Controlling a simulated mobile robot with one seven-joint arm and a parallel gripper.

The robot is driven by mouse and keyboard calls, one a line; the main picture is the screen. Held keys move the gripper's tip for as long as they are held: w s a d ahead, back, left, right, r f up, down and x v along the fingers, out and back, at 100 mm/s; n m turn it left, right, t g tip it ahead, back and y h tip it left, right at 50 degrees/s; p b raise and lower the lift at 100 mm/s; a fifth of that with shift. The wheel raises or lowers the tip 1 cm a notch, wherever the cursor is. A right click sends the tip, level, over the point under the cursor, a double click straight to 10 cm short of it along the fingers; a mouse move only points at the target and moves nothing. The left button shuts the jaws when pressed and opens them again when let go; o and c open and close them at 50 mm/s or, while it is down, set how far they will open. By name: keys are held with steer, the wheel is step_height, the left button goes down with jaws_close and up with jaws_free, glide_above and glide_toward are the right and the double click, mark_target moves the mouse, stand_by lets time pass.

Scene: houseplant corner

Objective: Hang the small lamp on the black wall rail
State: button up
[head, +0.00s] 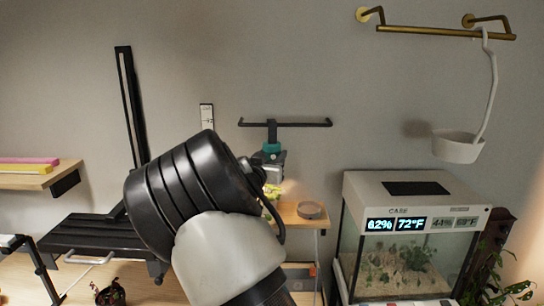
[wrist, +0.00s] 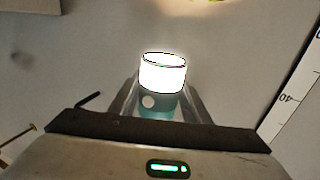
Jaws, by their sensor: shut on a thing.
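The small lamp (head: 271,148) is teal, with a dark upright piece on top that overlaps the middle of the black wall rail (head: 304,124) in the head view. I cannot tell whether the lamp touches the rail. In the wrist view the lamp (wrist: 162,75) shows a glowing white end and a teal body with a pale round button. My gripper (head: 273,160) is shut on the teal body, just below the rail. In the wrist view the fingers of my gripper (wrist: 162,100) flank it. One upturned rail end (wrist: 90,102) shows there; my gripper seems to hide the rest.
A white ruler strip (head: 207,116) is on the wall left of the rail. A terrarium (head: 410,240) is at right, under a brass rail (head: 440,32) with a hanging white pot (head: 458,147).

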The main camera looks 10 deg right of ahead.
stand_by(0.4)
steer(key=o, duration=1.3)
steer(key=shift+c, duration=0.2)
steer(key=shift+f, duration=0.1)
steer(key=shift+s, duration=0.1)
steer(key=s+a+n+g+y, duration=0.1)
steer(key=s+a+y, duration=0.2)
steer(key=s, duration=0.4)
steer(key=s+a+r+n+g+y+p, duration=0.1)
steer(key=s+a+y, duration=0.3)
steer(key=s, duration=0.3)
steer(key=s+a+n+g+y, duration=0.1)
steer(key=s+a+y, duration=0.2)
steer(key=s, duration=0.4)
steer(key=s+d+f+n+g, duration=0.1)
steer(key=s+d+g, duration=0.2)
steer(key=s, duration=1)
steer(key=s+d+f+n+g+h+p, duration=0.1)
steer(key=s+d+g, duration=0.3)
steer(key=s, duration=0.9)
steer(key=shift+s+d+f+n+h, duration=0.25)
steer(key=shift+d+f+n+h, duration=0.1)
steer(key=shift+d, duration=0.25)
